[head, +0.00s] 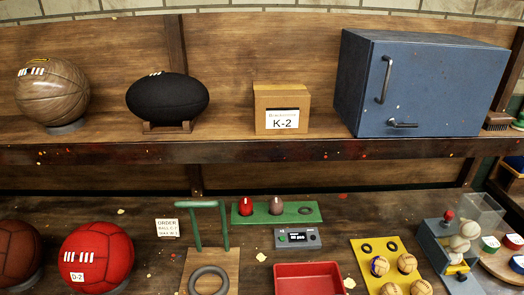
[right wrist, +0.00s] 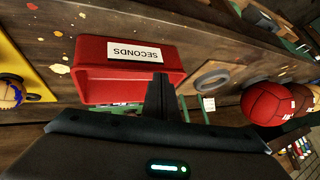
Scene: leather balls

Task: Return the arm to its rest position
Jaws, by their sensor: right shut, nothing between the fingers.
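My right gripper (right wrist: 160,82) shows in the right wrist view as a dark wrist body with its fingers together and nothing between them. In that picture its fingertips overlap the lower edge of a red tray (right wrist: 95,65) labelled "SECONDS"; I cannot tell the gap between them. The same red tray (head: 308,268) is at the bottom of the head view, where neither gripper shows. My left gripper is out of view.
A brown shelf (head: 220,152) holds a tan ball (head: 52,92), a black oval ball (head: 167,98), a "K-2" box (head: 280,100) and a blue cabinet (head: 440,85). Below are a red ball (head: 97,258), a green stand (head: 197,235) and a yellow board (head: 360,258) with small balls.

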